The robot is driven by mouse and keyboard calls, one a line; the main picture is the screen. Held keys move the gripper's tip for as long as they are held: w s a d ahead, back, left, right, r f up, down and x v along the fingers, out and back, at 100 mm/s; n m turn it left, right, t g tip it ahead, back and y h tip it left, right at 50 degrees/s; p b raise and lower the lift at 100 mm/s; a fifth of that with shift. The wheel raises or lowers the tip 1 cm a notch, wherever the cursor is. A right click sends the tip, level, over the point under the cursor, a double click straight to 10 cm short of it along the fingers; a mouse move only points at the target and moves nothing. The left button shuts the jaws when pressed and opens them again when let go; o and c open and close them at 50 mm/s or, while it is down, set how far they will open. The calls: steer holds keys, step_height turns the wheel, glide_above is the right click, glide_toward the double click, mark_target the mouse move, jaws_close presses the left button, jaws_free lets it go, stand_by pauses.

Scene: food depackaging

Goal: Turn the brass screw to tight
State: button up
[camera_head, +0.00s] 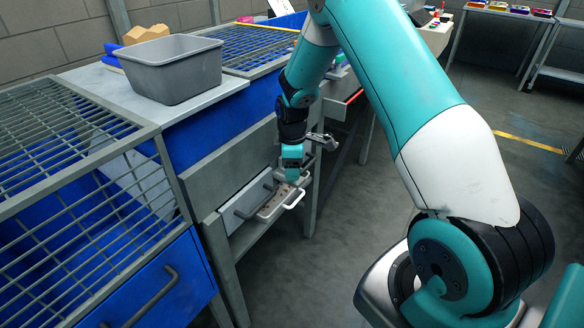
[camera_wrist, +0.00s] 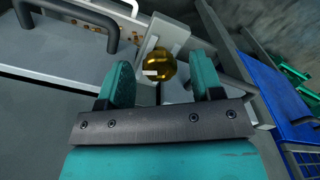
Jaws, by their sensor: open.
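The brass screw (camera_wrist: 158,66) shows in the wrist view as a rounded, gold-coloured knob at a light grey bracket (camera_wrist: 165,32). My gripper (camera_wrist: 163,84) is open in the wrist view, with one teal finger on each side of the screw's lower part. I see gaps between the fingers and the screw, and cannot tell whether either touches it. In the head view my gripper (camera_head: 292,172) is low beside the workbench front, near a drawer and a tray-like part with a pale handle. The screw cannot be made out in the head view.
A grey bin (camera_head: 172,72) stands on the bench top. Metal grid racks (camera_head: 75,150) over blue bins are at the left. A dark drawer handle (camera_wrist: 75,18) lies left of the screw in the wrist view.

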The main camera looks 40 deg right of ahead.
steer(key=c, duration=0.9)
steer(key=shift+r+m+p, duration=0.1)
steer(key=shift+m+p, duration=0.4)
steer(key=shift+m, duration=1.1)
steer(key=o, duration=0.9)
step_height(320, 180, up, 17)
steer(key=p, duration=0.2)
